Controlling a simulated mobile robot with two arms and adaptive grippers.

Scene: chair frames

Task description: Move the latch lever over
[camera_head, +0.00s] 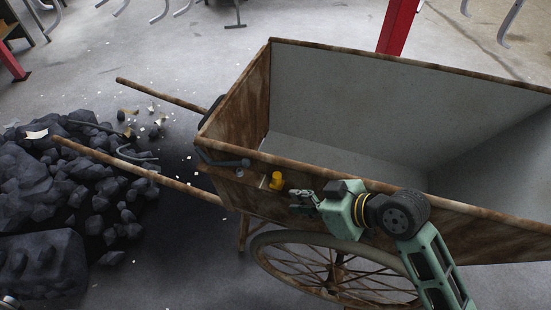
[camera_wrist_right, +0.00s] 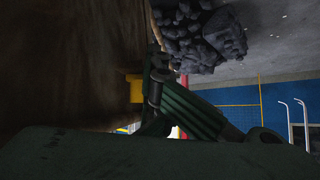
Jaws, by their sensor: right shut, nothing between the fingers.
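A dark metal lever (camera_head: 225,162) lies roughly level across the near left corner of the wooden cart, its knobbed end pointing right. A yellow piece (camera_head: 277,181) sits on the cart's near side, right of the lever. I cannot tell for sure which of these is the latch lever. My right gripper (camera_head: 297,201) is shut and empty, beside the cart's near side, just right of and below the yellow piece. In the wrist view my gripper (camera_wrist_right: 155,85) is dark, with the yellow piece (camera_wrist_right: 134,88) partly hidden behind it. My left gripper is not in view.
The empty cart (camera_head: 390,90) fills the right, with a spoked wheel (camera_head: 330,272) under my right arm. A red post (camera_head: 397,25) stands behind.

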